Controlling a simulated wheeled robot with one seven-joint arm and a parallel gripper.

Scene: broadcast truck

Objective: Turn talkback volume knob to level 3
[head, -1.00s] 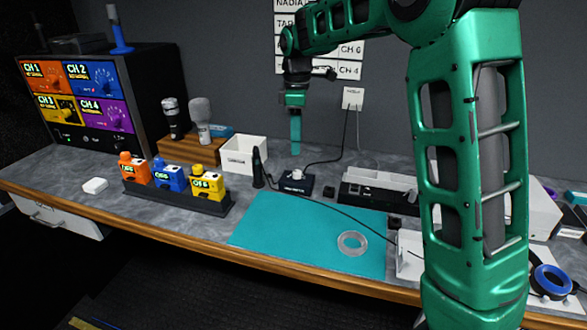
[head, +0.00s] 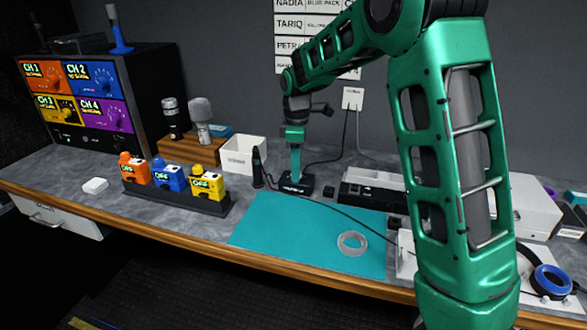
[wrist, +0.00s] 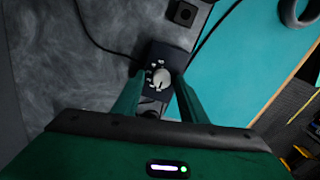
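The talkback volume knob (wrist: 160,78) is a small pale grey knob on a dark box, with small white level marks around its left and upper sides. The dark box (wrist: 174,56) stands on the grey worktop behind the teal mat and also shows in the head view (head: 308,186). My gripper (head: 295,179) points straight down over the box, and its tip hides the knob in the head view. In the wrist view my gripper (wrist: 158,84) is open, with one green finger on each side of the knob. I cannot tell whether either finger touches it.
A black cable runs from the box to the wall plate (head: 353,98). A white bin (head: 243,155) and a dark upright handset (head: 258,167) stand to the left. A grey-white tray (head: 375,187) is to the right.

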